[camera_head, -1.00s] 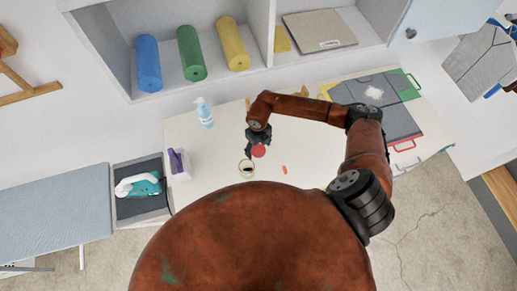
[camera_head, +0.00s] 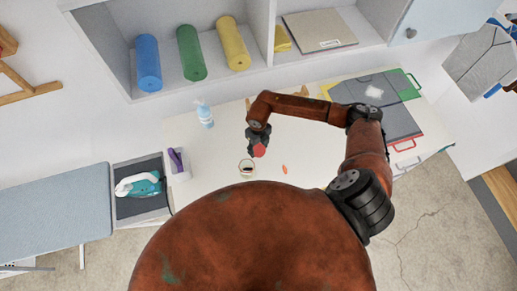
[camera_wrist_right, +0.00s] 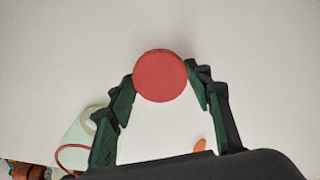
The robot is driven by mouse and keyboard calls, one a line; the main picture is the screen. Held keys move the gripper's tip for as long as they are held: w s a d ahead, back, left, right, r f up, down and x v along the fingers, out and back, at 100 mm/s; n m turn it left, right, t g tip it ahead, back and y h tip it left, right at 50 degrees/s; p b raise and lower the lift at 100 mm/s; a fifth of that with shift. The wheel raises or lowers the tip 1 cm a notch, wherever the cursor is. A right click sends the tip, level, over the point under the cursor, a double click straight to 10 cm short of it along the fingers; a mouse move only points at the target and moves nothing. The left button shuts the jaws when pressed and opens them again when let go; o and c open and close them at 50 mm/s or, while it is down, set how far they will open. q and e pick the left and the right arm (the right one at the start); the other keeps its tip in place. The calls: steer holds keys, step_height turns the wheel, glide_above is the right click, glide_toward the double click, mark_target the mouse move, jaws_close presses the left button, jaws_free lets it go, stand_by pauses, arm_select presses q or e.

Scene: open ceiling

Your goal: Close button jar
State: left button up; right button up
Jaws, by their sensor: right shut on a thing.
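My right gripper (camera_head: 259,147) is shut on a round red lid (camera_head: 260,151) above the table. In the right wrist view the two fingers (camera_wrist_right: 160,88) hold the red lid (camera_wrist_right: 160,76) at its sides, with its flat round face showing. The small open jar (camera_head: 247,168), with a pale rim and dark contents, stands on the table just below and left of the lid in the head view. Lid and jar look apart. My left gripper is not in view.
A small orange piece (camera_head: 284,169) lies right of the jar. A spray bottle (camera_head: 204,112) and a purple-topped white container (camera_head: 178,165) stand to the left. Dark folders (camera_head: 389,120) cover the table's right part.

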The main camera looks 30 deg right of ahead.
mark_target(258, 149)
steer(key=shift+r, duration=0.1)
steer(key=shift+r+b, duration=0.3)
steer(key=shift+r, duration=0.15)
step_height(258, 149, up, 2)
steer(key=shift+w+r+b, duration=0.1)
steer(key=shift+b, duration=0.35)
steer(key=w+a+b, duration=0.1)
steer(key=a, duration=0.5)
steer(key=w+a+b, duration=0.1)
steer(key=a+b, duration=0.1)
steer(key=a, duration=0.3)
steer(key=w+a+b, duration=0.2)
steer(key=a, duration=0.4)
steer(key=shift+a+r, duration=0.15)
steer(key=shift+a, duration=0.15)
